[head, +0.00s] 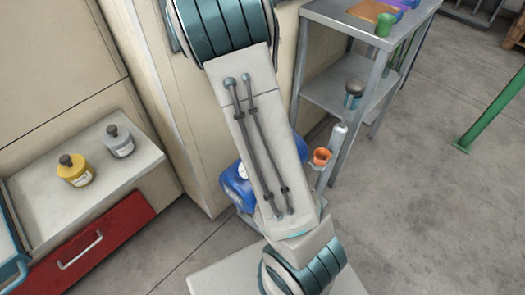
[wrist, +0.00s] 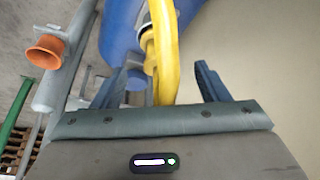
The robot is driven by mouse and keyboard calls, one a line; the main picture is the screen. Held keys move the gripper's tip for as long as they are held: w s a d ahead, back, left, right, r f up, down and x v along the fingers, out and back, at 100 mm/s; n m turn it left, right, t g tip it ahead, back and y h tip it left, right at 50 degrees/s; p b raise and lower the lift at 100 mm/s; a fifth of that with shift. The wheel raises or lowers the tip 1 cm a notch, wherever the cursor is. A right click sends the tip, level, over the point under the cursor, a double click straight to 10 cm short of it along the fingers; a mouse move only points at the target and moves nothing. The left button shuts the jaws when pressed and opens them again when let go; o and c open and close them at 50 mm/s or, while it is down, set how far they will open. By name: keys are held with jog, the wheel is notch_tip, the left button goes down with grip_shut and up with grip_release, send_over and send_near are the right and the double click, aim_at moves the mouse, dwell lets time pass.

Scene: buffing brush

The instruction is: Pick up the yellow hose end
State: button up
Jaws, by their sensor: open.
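The yellow hose end (wrist: 167,50) shows in the wrist view as a thick, bright yellow loop hanging down in front of a blue tank (wrist: 117,35). My gripper (wrist: 160,68) is open, with one dark blue finger on each side of the hose. The hose's lower part reaches down between the fingers, closer to the left one; I cannot tell whether it touches either. In the head view my arm covers the hose and my gripper. Only parts of the blue tank (head: 236,188) show beside the arm.
An orange cup (head: 321,156) on a grey post stands right of the tank; it also shows in the wrist view (wrist: 46,52). A metal shelf (head: 330,92) stands behind it. A cart with bottles and a red drawer (head: 85,245) is at left.

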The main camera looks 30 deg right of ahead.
jog(key=shift+b+x, duration=1.25)
jog(key=shift+x, duration=2.3)
jog(key=shift+s+d, duration=0.15)
jog(key=shift+s, duration=0.05)
jog(key=c, duration=1.2)
